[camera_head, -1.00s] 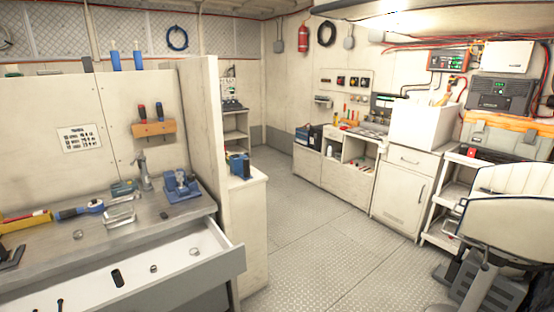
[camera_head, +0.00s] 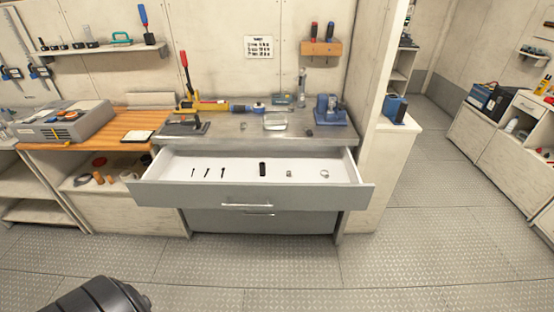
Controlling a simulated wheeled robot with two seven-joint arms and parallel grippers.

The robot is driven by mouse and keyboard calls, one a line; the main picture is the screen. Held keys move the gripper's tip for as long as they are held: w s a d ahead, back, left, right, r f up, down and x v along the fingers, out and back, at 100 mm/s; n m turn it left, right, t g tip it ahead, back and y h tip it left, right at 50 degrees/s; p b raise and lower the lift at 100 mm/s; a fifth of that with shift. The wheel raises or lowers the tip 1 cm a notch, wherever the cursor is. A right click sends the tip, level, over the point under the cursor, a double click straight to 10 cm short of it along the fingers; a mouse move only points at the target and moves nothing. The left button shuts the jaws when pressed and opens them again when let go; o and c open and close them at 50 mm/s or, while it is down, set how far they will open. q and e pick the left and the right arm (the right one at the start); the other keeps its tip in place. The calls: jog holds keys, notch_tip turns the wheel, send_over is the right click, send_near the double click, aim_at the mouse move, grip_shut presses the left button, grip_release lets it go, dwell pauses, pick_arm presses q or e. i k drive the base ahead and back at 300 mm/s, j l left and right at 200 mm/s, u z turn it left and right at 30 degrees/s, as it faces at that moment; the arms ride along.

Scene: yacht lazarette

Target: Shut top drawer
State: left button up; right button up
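The top drawer (camera_head: 185,197) of the grey metal workbench is pulled far out in the head view. Its front is grey with a pale bar handle (camera_head: 246,205), and its inside is white. In it lie several small dark bolts or screws, a black oblong piece and two small metal fittings. A lower drawer (camera_head: 290,222) below it looks shut. A dark rounded part of my own body shows at the bottom left, well apart from the drawer. Neither gripper's fingers are in view.
The worktop (camera_head: 227,127) above holds a blue vise (camera_head: 329,110), a clear box and tools. A wooden bench (camera_head: 140,122) with a grey case (camera_head: 66,121) stands to the left. A pale partition (camera_head: 377,130) stands at the right. The metal floor (camera_head: 300,270) before the drawer is clear.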

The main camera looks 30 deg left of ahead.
aim_at(168, 182)
jog(key=u, duration=1.1)
